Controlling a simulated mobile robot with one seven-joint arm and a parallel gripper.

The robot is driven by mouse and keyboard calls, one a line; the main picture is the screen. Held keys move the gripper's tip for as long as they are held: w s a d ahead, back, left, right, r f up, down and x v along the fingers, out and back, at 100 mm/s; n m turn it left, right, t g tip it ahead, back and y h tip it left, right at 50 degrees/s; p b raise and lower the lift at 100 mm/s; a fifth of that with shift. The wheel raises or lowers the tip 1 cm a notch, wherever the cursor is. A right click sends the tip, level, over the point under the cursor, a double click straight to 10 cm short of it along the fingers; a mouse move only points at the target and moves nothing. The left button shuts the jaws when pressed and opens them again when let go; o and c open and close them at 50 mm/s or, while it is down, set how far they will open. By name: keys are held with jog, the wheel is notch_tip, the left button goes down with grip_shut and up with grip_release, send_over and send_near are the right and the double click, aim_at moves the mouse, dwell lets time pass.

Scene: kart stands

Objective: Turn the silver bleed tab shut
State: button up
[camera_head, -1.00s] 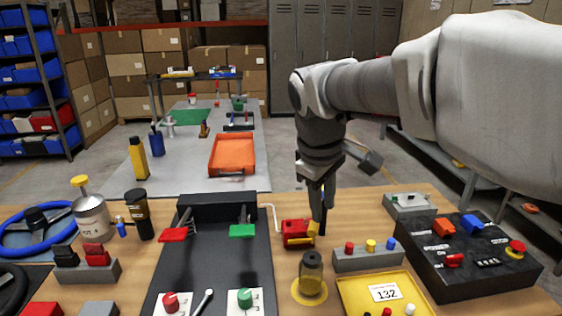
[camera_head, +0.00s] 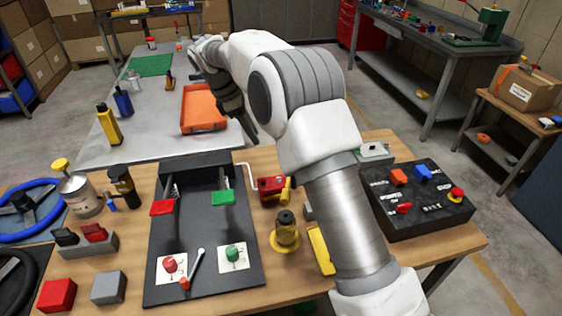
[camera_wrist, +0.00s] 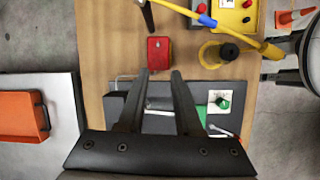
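I cannot make out for certain which part is the silver bleed tab. A small silver lever (camera_head: 196,262) lies slanted between the red knob (camera_head: 170,265) and green knob (camera_head: 233,254) on the black pedal board (camera_head: 206,285); it also shows in the wrist view (camera_wrist: 219,131). A grey box (camera_head: 374,153) with a small silver piece on top stands at the bench's far right, partly behind my arm. My gripper (camera_head: 251,137) is above the bench's far edge, beyond the red block (camera_head: 271,188). In the wrist view its fingers (camera_wrist: 160,74) are apart with nothing held.
A yellow-based black-capped jar (camera_head: 285,229) stands right of the board. A black switch box (camera_head: 425,202) is at the right. An orange tray (camera_head: 203,108) sits on the grey table behind. My arm hides part of the yellow tray (camera_head: 320,250).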

aim_at(276, 182)
jog(key=shift+n, duration=0.4)
jog(key=x, duration=0.6)
jog(key=p+x, duration=0.1)
jog(key=x, duration=1.1)
jog(key=shift+w+a, duration=0.2)
jog(key=shift+w, duration=0.15)
grip_shut()
